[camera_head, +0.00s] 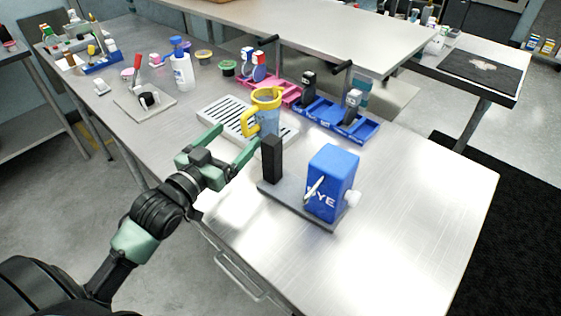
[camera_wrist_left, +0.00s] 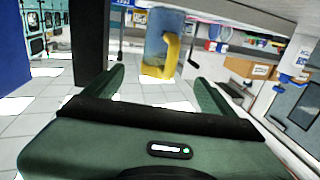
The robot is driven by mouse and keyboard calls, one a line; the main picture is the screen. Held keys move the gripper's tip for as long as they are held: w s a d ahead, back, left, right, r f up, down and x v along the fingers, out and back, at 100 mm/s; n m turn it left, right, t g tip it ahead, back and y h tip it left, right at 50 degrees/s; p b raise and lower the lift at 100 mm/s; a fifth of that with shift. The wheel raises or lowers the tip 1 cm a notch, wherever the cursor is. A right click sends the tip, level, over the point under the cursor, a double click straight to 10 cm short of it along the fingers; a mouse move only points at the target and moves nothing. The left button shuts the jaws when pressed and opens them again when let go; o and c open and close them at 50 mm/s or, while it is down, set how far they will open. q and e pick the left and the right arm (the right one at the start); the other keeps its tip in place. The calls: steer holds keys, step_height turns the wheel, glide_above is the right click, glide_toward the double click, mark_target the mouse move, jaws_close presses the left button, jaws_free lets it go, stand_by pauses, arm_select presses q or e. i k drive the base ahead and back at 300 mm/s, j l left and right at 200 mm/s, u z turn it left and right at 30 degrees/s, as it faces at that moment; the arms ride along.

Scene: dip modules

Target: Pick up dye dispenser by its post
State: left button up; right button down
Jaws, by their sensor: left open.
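My left gripper (camera_head: 238,142), green, is open and empty just left of the post. In the left wrist view, the post (camera_wrist_left: 92,40) stands outside the open jaws (camera_wrist_left: 160,82), left of the left finger. The blue box (camera_wrist_left: 28,55) is farther left there. A yellow-handled blue jug (camera_wrist_left: 160,45) shows beyond the jaws. My right gripper is not in view.
The jug (camera_head: 267,112) stands by a white slotted tray (camera_head: 220,118) close behind my gripper. Blue (camera_head: 322,115) and pink (camera_head: 283,88) trays hold items behind. A white bottle (camera_head: 183,72) stands at back left. The metal table (camera_head: 420,205) is clear at right.

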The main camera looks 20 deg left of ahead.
mark_target(331, 172)
steer(key=k+l+z, duration=0.1)
steer(key=k+z, duration=0.15)
steer(key=k, duration=0.15)
steer(key=k+l+z, duration=0.25)
steer(key=k, duration=0.2)
